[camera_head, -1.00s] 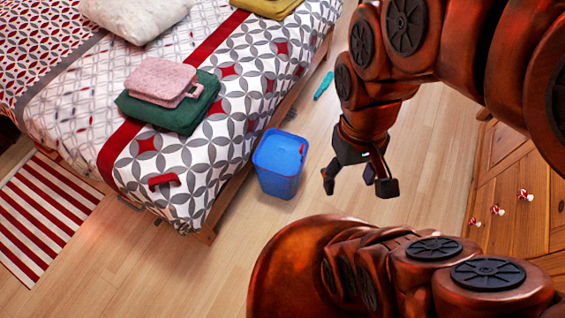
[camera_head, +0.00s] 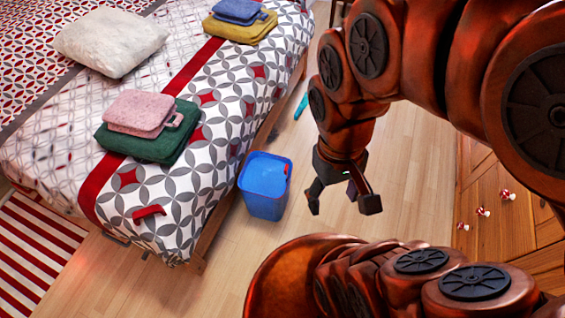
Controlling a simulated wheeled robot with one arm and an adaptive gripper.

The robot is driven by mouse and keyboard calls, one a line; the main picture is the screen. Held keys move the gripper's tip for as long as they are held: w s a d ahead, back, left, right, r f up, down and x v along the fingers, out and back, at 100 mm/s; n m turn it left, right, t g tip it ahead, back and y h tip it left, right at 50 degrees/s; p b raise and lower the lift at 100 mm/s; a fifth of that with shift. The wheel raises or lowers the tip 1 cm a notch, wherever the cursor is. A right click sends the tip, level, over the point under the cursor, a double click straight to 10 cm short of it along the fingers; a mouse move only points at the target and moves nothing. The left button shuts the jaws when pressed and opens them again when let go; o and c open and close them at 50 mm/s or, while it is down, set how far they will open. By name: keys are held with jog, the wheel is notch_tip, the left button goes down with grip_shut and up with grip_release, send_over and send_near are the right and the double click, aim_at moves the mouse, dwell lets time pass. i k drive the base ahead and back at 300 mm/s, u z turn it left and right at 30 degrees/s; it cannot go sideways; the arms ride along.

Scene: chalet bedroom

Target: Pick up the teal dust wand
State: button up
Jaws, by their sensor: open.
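The teal dust wand (camera_head: 301,107) lies on the wooden floor beside the far part of the bed's side, left of my arm. It is small and partly close to my arm's outline in the picture. My gripper (camera_head: 342,206) is open and empty, fingers pointing down. It is above the floor, right of the blue bin and well nearer to me than the wand. Nothing is between its fingers.
A blue bin (camera_head: 265,204) stands on the floor against the bed (camera_head: 215,130). Folded green (camera_head: 150,146) and pink cloths (camera_head: 139,112) and a red item (camera_head: 149,212) lie on the bed. A wooden cabinet (camera_head: 492,238) is at right. Floor between is clear.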

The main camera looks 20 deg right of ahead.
aim_at(305, 101)
jog(key=z, duration=0.55)
jog(key=k, duration=0.45)
jog(key=z, duration=0.55)
jog(key=i, duration=3.05)
